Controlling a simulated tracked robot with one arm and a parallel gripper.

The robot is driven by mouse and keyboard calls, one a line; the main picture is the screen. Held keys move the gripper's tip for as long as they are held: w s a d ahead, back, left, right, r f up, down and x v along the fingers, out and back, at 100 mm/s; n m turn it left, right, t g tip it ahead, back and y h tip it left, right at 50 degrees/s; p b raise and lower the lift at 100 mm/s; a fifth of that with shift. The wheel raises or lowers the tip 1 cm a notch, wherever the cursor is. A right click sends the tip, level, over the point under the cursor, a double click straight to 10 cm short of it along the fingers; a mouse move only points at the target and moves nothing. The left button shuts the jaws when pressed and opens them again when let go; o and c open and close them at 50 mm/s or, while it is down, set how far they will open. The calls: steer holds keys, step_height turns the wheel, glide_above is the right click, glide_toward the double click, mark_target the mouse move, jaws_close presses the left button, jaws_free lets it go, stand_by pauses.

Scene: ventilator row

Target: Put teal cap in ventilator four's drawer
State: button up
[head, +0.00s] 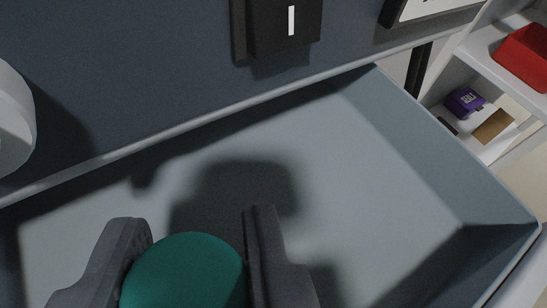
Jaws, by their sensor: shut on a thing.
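My gripper (197,230) is at the bottom of the head view, with its two dark fingers shut on the teal cap (185,272). The cap's rounded top shows between the fingers; its lower part is cut off by the picture edge. An open grey-blue drawer (370,160) spreads below the gripper, and its visible floor is empty. The gripper and cap are over the drawer, and their shadow falls on its floor. The height above the floor is hard to tell. No number on the ventilator is readable.
The dark ventilator front (150,60) rises behind the drawer, with a black box (285,25) bearing a white mark. A pale rounded part (12,120) sticks in at left. At right, shelves hold a red tray (525,58), a purple box (464,102) and a brown item (493,126).

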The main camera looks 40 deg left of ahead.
steer(key=shift+w+a+f, duration=0.25)
steer(key=shift+w+a, duration=0.15)
steer(key=shift+w, duration=0.05)
steer(key=shift+w+a+f, duration=0.35)
steer(key=shift+w+f, duration=0.2)
steer(key=shift+w+a+f, duration=0.3)
steer(key=shift+w+f, duration=0.2)
steer(key=shift+w, duration=0.05)
steer(key=shift+s+f+b, duration=0.1)
steer(key=shift+f+b, duration=0.2)
steer(key=shift+f, duration=0.15)
